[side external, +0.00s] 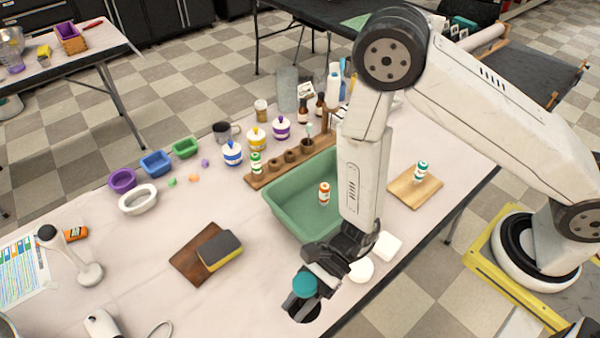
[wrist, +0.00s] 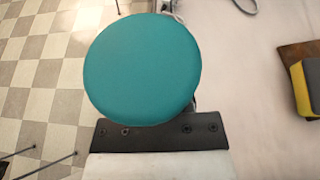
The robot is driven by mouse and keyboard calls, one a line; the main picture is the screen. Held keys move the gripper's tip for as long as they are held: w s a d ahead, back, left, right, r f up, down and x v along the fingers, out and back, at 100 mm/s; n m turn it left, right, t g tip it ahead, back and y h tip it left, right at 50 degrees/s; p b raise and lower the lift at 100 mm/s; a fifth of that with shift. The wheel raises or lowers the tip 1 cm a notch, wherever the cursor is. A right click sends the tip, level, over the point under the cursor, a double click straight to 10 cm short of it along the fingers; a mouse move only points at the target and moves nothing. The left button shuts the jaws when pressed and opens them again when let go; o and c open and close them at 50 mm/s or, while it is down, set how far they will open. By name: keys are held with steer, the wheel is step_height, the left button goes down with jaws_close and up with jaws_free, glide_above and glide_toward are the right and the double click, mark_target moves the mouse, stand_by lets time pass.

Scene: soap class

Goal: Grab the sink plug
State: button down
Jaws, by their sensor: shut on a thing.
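The sink plug is a round teal disc (side external: 304,284) at the front edge of the table, and it fills the upper middle of the wrist view (wrist: 142,68). My gripper (side external: 308,295) is shut on it, with the disc's flat face turned up toward the wrist camera. The fingertips are mostly hidden behind the disc in the wrist view. I cannot tell whether the plug touches the table.
A sponge (side external: 220,250) on a brown board (side external: 190,265) lies to the left. The table front left of my gripper is fairly clear.

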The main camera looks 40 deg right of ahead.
steer(key=s+d+r, duration=0.3)
steer(key=s+d, duration=0.2)
steer(key=s, duration=0.1)
steer(key=shift+d+r, duration=0.2)
steer(key=shift+r, duration=0.05)
steer(key=shift+s, duration=0.1)
stand_by(0.5)
